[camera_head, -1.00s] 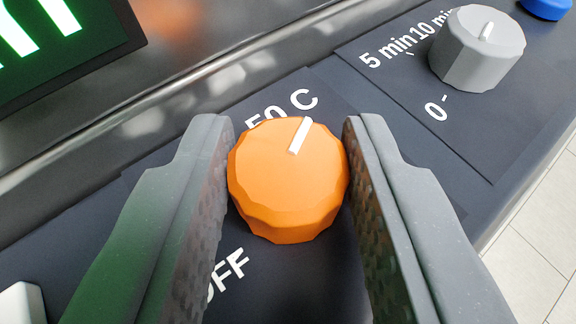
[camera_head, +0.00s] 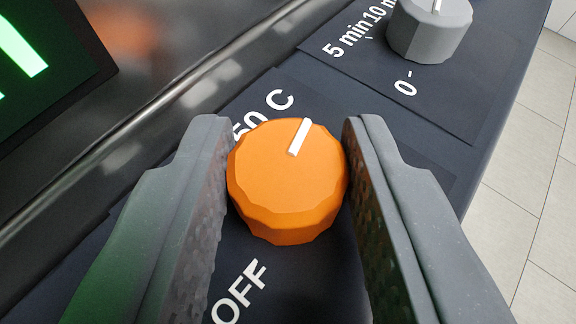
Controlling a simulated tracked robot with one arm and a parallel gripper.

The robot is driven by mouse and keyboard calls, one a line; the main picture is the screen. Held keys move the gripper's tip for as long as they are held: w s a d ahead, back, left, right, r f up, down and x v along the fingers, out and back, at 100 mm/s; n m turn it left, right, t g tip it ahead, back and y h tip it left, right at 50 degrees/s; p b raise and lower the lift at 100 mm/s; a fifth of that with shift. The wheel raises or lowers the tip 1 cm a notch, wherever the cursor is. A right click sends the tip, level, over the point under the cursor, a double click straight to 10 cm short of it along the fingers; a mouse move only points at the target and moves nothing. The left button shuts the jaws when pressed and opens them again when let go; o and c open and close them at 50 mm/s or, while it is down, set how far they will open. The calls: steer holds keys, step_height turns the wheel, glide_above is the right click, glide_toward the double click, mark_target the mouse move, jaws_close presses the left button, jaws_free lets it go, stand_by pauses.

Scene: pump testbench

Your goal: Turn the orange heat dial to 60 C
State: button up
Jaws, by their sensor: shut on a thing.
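The orange heat dial (camera_head: 287,185) is a faceted knob in the middle of the camera_head view. My gripper (camera_head: 287,150) is shut on it, one finger on each side. The dial's white mark (camera_head: 300,137) points up and slightly right in the picture. The printed "50 C" label (camera_head: 263,114) lies up and left of the mark, its first digit partly hidden by the left finger. The "OFF" label (camera_head: 240,293) is below the dial. No 60 C label is visible; the panel right of the dial is partly behind the right finger.
A grey timer dial (camera_head: 430,30) stands at upper right, with "5 min", "10 min" and "0" labels on the dark panel (camera_head: 350,90). A display with green characters (camera_head: 20,45) is at upper left. Pale floor tiles (camera_head: 510,200) show beyond the panel's right edge.

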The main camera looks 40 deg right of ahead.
steer(key=o, duration=1)
steer(key=shift+a, duration=0.1)
steer(key=shift+s+a+r, duration=0.1)
steer(key=shift+s+a, duration=0.15)
steer(key=shift+s, duration=0.1)
steer(key=b+v, duration=0.2)
steer(key=v, duration=1)
steer(key=shift+s+a+r, duration=0.1)
steer(key=shift+s+a, duration=0.1)
steer(key=shift+s, duration=0.1)
